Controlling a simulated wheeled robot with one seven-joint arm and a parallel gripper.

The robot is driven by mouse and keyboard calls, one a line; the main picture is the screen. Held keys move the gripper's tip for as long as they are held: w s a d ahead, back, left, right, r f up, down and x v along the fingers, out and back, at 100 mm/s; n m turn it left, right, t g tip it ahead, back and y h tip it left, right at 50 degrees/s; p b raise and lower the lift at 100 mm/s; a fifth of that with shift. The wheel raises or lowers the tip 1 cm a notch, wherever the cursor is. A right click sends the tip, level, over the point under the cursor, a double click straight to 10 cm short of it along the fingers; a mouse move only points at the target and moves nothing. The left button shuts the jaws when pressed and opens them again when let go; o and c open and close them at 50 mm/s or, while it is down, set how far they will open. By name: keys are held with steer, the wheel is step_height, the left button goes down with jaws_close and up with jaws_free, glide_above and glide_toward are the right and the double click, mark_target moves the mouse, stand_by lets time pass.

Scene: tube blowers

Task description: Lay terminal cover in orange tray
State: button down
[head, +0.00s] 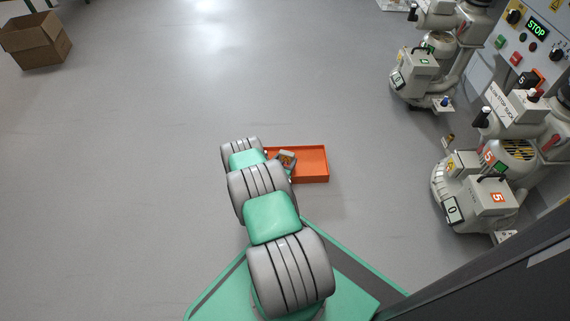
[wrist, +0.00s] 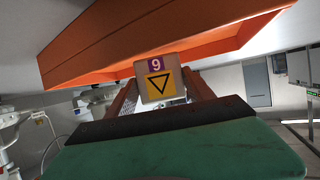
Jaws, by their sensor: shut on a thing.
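The orange tray (head: 313,163) lies in front of my base in the head view, partly hidden on its left by my arm. In the wrist view its orange wall (wrist: 150,35) spans the upper part of the picture. My gripper (wrist: 158,88) is shut on the terminal cover (wrist: 158,82), a small pale piece with a purple "9" label and a yellow field with a black triangle. In the head view the cover (head: 287,158) shows at the end of my arm, over the tray's left part. Whether it touches the tray cannot be told.
Two grey tube blowers stand to the right, one numbered 5 (head: 490,195) and one farther back (head: 418,75). A control panel (head: 535,40) showing STOP is at the upper right. A cardboard box (head: 36,42) stands at the upper left. The floor around the tray is clear.

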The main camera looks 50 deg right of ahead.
steer(key=shift+w+r, duration=0.1)
steer(key=shift+f, duration=0.65)
steer(key=shift+c, duration=1.9)
jaws_free()
steer(key=shift+r, duration=0.1)
